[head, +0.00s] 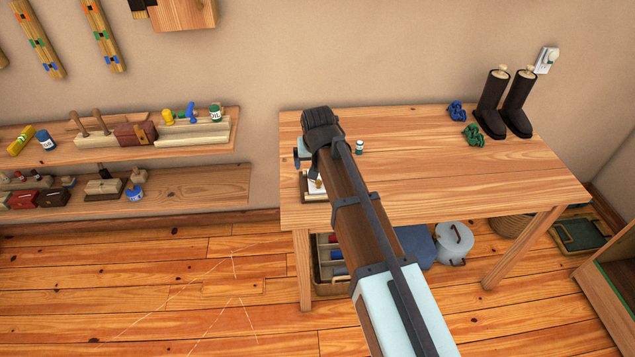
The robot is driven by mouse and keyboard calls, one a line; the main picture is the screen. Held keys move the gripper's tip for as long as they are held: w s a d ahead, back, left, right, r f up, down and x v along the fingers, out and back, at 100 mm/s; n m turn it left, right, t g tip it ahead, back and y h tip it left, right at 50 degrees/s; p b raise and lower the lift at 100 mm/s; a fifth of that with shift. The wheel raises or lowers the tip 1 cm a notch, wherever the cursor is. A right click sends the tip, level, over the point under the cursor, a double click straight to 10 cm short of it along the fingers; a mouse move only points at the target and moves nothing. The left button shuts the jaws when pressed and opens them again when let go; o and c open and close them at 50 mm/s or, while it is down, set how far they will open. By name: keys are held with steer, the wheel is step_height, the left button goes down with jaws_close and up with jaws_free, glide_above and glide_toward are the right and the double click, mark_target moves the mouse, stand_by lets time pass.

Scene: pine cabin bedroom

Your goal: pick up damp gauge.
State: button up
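My arm reaches up from the bottom of the head view over the left part of the wooden table (420,180). Its dark wrist joint is above the table's back left area. My gripper (302,160) seems to point down there, mostly hidden behind my own arm, so its fingers cannot be made out. A small tray-like item with a white top (315,187) lies at the table's left edge, partly covered by my arm. I cannot tell whether it is the damp gauge; no other thing is clearly recognisable as one.
Blue (456,111) and green (473,135) knotted bundles and dark boots (491,103) are at the table's right. Wall shelves (190,187) with tools are left. The table's middle is clear.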

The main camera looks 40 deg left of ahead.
steer(key=x, duration=0.4)
steer(key=shift+f, duration=0.15)
steer(key=shift+d+x, duration=0.25)
steer(key=shift+x, duration=1.1)
steer(key=shift+d+x, duration=0.2)
steer(key=shift+x, duration=1.1)
steer(key=shift+w+f, duration=0.1)
steer(key=shift+w, duration=0.05)
steer(key=c, duration=1.3)
steer(key=shift+o, duration=0.2)
